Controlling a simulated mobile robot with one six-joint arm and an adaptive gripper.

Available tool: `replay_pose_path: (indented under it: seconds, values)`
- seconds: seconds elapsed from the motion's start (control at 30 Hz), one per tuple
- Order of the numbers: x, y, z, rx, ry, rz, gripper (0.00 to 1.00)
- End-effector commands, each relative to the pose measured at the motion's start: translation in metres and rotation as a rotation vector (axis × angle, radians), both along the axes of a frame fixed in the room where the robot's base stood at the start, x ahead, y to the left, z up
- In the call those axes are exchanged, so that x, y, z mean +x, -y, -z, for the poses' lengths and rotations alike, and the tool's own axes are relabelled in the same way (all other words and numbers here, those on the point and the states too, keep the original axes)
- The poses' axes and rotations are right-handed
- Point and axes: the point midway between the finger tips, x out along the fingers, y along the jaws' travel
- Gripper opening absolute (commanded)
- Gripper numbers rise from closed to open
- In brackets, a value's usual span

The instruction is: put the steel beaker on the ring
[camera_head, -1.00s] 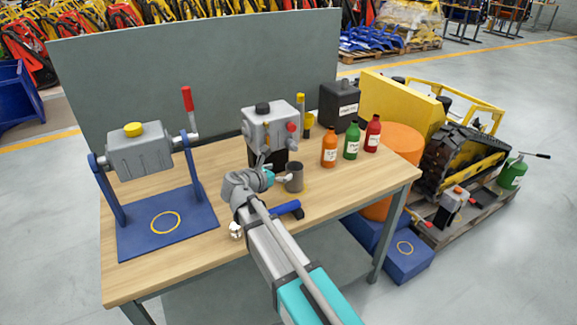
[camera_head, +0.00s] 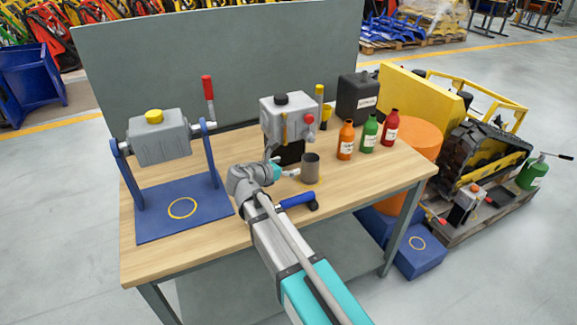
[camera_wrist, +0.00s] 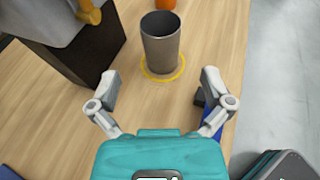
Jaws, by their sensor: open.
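The steel beaker (camera_head: 311,168) stands upright on the wooden table, just right of my gripper (camera_head: 284,172) in the head view. In the wrist view the beaker (camera_wrist: 160,45) is open-topped and empty-looking. Its base stands inside a yellow ring (camera_wrist: 163,77) marked on the table; the beaker hides the ring's far part. My gripper (camera_wrist: 161,80) is open and holds nothing. Its two fingers are apart on either side of the picture, short of the beaker and not touching it. Another yellow ring (camera_head: 182,208) lies on the blue base plate at left.
A grey machine with a dark base (camera_head: 287,120) stands close behind my gripper. A blue-handled tool (camera_head: 298,201) lies near the front edge. Orange (camera_head: 345,141), green (camera_head: 369,133) and red (camera_head: 390,130) bottles stand at right. The blue plate (camera_head: 150,226) carries a grey tank.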

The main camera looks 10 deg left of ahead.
Motion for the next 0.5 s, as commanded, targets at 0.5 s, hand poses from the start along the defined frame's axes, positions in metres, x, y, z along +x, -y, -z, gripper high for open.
replay_pose_path:
  seconds: [0.5]
  values:
    - [-0.002, 0.035, 0.013, 0.135, 0.004, 0.095, 1.0]
